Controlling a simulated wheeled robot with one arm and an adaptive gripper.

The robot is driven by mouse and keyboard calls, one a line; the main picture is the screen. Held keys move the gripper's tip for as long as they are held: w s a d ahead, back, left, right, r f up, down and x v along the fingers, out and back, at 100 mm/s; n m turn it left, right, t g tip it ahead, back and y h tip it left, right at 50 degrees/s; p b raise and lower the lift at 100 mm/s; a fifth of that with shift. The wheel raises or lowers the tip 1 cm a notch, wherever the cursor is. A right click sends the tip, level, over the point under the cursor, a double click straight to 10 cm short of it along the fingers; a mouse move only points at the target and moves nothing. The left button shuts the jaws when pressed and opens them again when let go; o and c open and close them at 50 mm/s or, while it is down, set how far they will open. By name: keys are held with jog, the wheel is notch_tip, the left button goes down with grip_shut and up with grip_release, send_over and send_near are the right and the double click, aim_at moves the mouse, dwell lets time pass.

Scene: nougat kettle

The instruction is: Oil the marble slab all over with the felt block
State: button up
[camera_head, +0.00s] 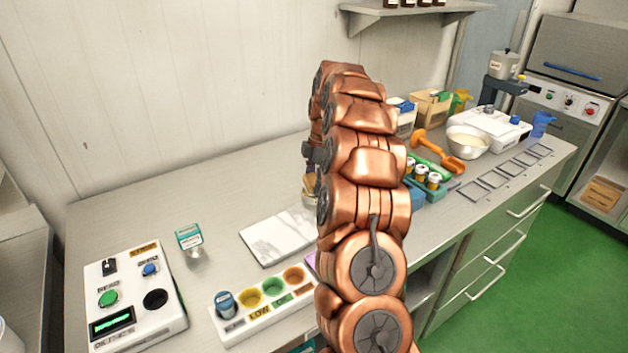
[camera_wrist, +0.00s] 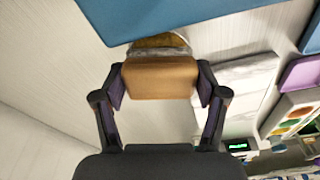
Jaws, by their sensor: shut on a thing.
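The white, grey-veined marble slab (camera_head: 275,238) lies flat on the metal counter, left of my arm, with its right part hidden behind the arm. It also shows in the wrist view (camera_wrist: 245,90), right of my gripper. My gripper (camera_wrist: 160,76) is shut on a tan block, which looks like the felt block (camera_wrist: 160,84), held between both fingers. A round, yellowish-topped thing (camera_wrist: 160,41) shows just beyond the block, partly hidden by it; I cannot tell whether they touch. In the head view my arm hides most of the gripper.
A control box (camera_head: 135,300) stands front left, with a small teal-labelled jar (camera_head: 189,240) near it. A white rack with coloured wells (camera_head: 262,300) lies in front of the slab. Bottles, an orange scoop (camera_head: 440,152) and a bowl (camera_head: 467,142) stand right. The counter's back left is clear.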

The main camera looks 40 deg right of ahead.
aim_at(311, 179)
jog(key=shift+f+b, duration=0.45)
jog(key=shift+f, duration=0.05)
dwell(2.1)
jog(key=shift+r, duration=1)
jog(key=shift+r+p, duration=0.75)
jog(key=shift+r, duration=1.9)
jog(key=shift+a, duration=0.1)
